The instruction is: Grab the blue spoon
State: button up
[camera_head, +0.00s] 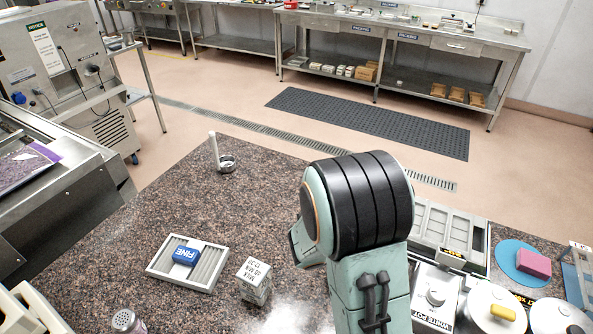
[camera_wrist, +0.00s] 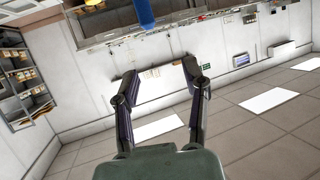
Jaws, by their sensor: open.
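I cannot make out a blue spoon in either view. My gripper (camera_wrist: 161,78) shows in the wrist view with its two dark fingers spread wide and nothing between them. It faces the far wall and ceiling, which appear upside down. A blue upright shape (camera_wrist: 146,12) is cut off by the top edge beyond the fingers; I cannot tell what it is. In the head view my arm's large link covers the middle of the worktop, and my gripper's fingers cannot be made out there.
On the speckled worktop (camera_head: 130,225) are a grey tray (camera_head: 212,272) holding a blue FINE block (camera_head: 186,255), a white lettered block (camera_head: 254,280), a metal ring with an upright handle (camera_head: 226,163) and a shaker (camera_head: 124,320). Lidded pots (camera_head: 495,308) and a pink block (camera_head: 533,263) crowd the right.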

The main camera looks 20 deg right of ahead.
jog(key=w+d+f, duration=0.3)
jog(key=w+f, duration=0.2)
jog(key=f, duration=0.1)
jog(key=shift+g, duration=0.4)
jog(key=shift+c, duration=0.2)
grip_shut()
